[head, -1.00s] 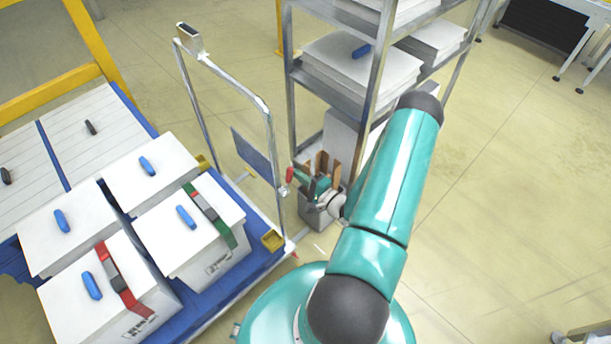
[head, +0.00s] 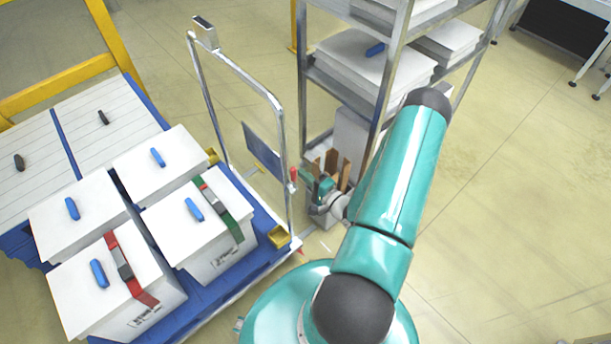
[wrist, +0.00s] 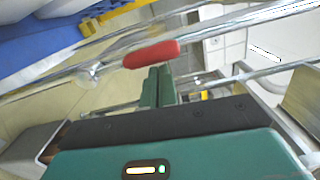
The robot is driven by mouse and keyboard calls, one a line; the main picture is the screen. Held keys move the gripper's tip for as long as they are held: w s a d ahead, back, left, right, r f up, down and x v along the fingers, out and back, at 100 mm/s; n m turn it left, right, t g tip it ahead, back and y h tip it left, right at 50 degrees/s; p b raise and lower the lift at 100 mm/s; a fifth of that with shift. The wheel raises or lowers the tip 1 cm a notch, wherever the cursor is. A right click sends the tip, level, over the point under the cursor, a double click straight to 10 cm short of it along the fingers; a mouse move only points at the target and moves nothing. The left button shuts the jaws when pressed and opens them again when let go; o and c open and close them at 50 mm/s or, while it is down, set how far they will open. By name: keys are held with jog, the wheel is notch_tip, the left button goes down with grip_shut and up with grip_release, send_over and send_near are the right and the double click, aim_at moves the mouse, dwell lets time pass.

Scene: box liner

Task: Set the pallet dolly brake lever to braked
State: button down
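The pallet dolly (head: 226,292) is blue with a chrome push frame, at the left in the head view. Its brake lever has a red grip (head: 293,174) by the frame's right upright. In the wrist view the red grip (wrist: 151,54) lies nearly level across the upper middle, beside a chrome tube. My gripper (head: 308,178) is just right of the red grip in the head view. In the wrist view my gripper (wrist: 158,70) has its two green fingers together, with nothing seen between them. Their tips end just below the red grip; I cannot tell whether they touch it.
White boxes (head: 75,213) with blue handles stand on the dolly, some with red or green straps. A metal shelf rack (head: 303,90) stands behind my arm. Open floor (head: 510,200) lies to the right.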

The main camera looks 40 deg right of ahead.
jog(key=s+d, duration=0.4)
jog(key=s, duration=0.6)
jog(key=shift+s+d, duration=0.35)
jog(key=w+a+r+n+g+y, duration=0.3)
jog(key=a+r+n+g+y, duration=0.3)
jog(key=a+r, duration=0.4)
jog(key=w+a+r+n+g+y, duration=0.45)
jog(key=a+r+n+g, duration=0.2)
jog(key=a+r, duration=0.35)
jog(key=s+a+r+n+h, duration=0.1)
jog(key=s+a+r+h, duration=0.2)
jog(key=r, duration=0.4)
jog(key=s+a+r+n+h, duration=0.2)
jog(key=s+a+r+h, duration=0.1)
jog(key=r, duration=0.4)
jog(key=s+a+r+n+h, duration=0.2)
jog(key=s+a+r+h, duration=0.1)
jog(key=r, duration=0.4)
jog(key=s+h, duration=0.1)
jog(key=h, duration=0.1)
jog(key=shift+s+a+h, duration=0.15)
jog(key=shift+h, duration=0.2)
